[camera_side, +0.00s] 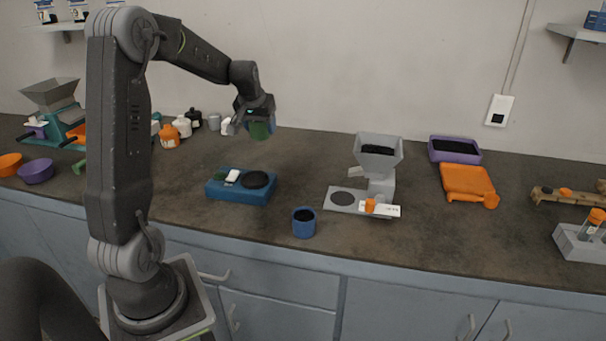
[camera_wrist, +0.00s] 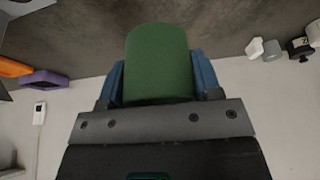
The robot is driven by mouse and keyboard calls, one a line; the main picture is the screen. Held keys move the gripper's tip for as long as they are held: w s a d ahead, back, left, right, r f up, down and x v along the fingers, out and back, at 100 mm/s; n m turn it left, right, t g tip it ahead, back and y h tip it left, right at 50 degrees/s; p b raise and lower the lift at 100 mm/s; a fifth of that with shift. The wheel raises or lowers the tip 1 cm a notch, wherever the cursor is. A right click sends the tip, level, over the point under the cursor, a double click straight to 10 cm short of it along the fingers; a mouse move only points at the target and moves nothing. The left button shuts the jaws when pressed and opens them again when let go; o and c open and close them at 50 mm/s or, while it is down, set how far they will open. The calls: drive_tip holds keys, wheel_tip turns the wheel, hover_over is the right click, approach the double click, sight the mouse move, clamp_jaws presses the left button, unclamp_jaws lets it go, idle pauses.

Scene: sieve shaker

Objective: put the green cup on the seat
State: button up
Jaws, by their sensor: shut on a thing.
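My gripper (camera_side: 259,112) is shut on the green cup (camera_side: 260,130) and holds it in the air above the counter, behind and above the blue device. In the wrist view the green cup (camera_wrist: 158,60) fills the space between the blue fingers of my gripper (camera_wrist: 160,82). The blue device (camera_side: 225,193) has a round black plate (camera_side: 255,179) on top, with a small white piece (camera_side: 232,175) beside it. The grey hopper machine (camera_side: 381,168) has a dark round spot (camera_side: 343,198) on its flat base. I cannot tell which of these round places is the seat.
A blue cup (camera_side: 304,222) stands near the counter's front edge, between the two devices. Several bottles (camera_side: 182,126) stand along the wall. The counter between the devices is mostly clear.

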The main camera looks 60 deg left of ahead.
sight(258, 139)
drive_tip(key=shift+s+a, duration=0.45)
drive_tip(key=shift+a, duration=0.4)
drive_tip(key=f, duration=0.4)
drive_tip(key=shift+w+d+f, duration=0.15)
drive_tip(key=shift+d+f, duration=0.05)
drive_tip(key=shift+f, duration=0.2)
drive_tip(key=w+d+f, duration=0.2)
drive_tip(key=w, duration=0.1)
drive_tip(key=w+d+f, duration=0.2)
drive_tip(key=w+f, duration=0.1)
drive_tip(key=w+d+f, duration=0.2)
drive_tip(key=w, duration=0.2)
drive_tip(key=shift+f, duration=0.15)
drive_tip(key=shift+a+f, duration=0.1)
drive_tip(key=shift+f, duration=1.85)
drive_tip(key=shift+f, duration=0.1)
drive_tip(key=o, duration=1)
drive_tip(key=shift+c, duration=0.2)
